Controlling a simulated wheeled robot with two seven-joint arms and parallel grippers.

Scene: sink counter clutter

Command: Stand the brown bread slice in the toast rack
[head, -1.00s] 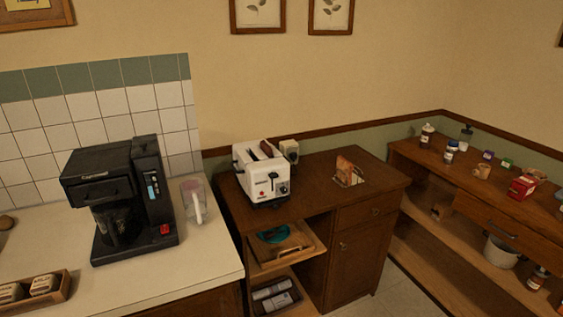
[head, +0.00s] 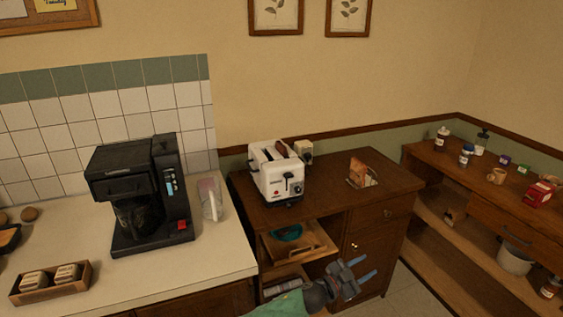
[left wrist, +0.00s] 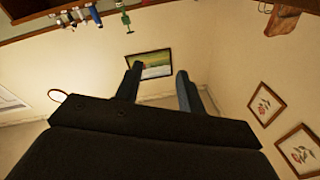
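A dark reddish-brown slice (head: 284,149) sticks up from a slot of the white toaster (head: 270,182) on the brown cabinet. It looks like the brown bread slice. A small rack (head: 372,179) stands to its right on the same top, with a lighter orange-brown slice (head: 359,169) upright in it. The rack's wires are too small to make out well. My left gripper (head: 371,268) is in front of the cabinet, below its top and apart from both. In the left wrist view the gripper (left wrist: 159,72) is open, with nothing between its fingers. My right gripper is not seen.
A black coffee maker (head: 140,195) and a clear container (head: 211,199) stand on the pale counter (head: 225,255) at left. A small beige item (head: 304,152) is behind the toaster. The cabinet top is clear between toaster and rack.

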